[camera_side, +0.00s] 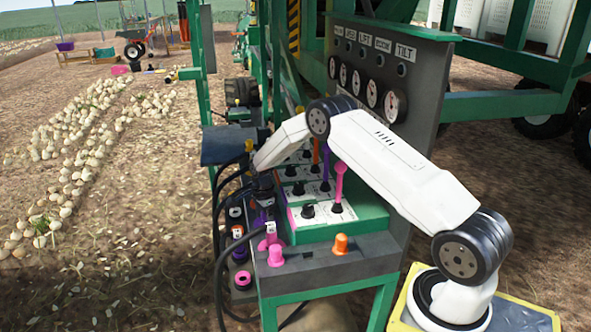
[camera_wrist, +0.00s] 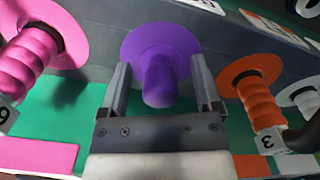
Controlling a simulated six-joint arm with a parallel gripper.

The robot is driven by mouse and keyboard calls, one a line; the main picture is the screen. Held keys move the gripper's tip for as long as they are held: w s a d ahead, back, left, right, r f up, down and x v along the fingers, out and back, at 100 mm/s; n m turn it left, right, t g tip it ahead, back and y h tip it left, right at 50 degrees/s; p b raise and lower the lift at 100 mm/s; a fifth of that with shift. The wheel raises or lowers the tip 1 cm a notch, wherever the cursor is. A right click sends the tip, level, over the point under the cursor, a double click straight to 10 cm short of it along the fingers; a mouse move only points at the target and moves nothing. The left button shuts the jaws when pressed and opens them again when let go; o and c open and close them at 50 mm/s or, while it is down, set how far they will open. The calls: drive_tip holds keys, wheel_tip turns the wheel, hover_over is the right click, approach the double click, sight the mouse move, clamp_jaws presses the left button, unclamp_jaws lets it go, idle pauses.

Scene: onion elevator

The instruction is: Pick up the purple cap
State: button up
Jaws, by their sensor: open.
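The purple cap (camera_wrist: 160,50) has a wide round flange against a grey surface and a thick stub pointing toward my gripper. In the wrist view, my gripper (camera_wrist: 161,78) is open, with one finger on each side of the stub. Gaps show between the stub and both fingers, so they do not appear to touch it. In the side view, my gripper (camera_side: 263,186) points down at the left end of the control bench. A bit of purple (camera_side: 261,216) shows just below it, but most of that spot is hidden by the gripper and cables.
Black hoses (camera_side: 222,250) hang beside the bench. Levers, including a pink one (camera_side: 339,185), stand on the control box behind.

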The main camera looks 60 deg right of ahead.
clamp_jaws()
drive_tip(key=shift+r, duration=5)
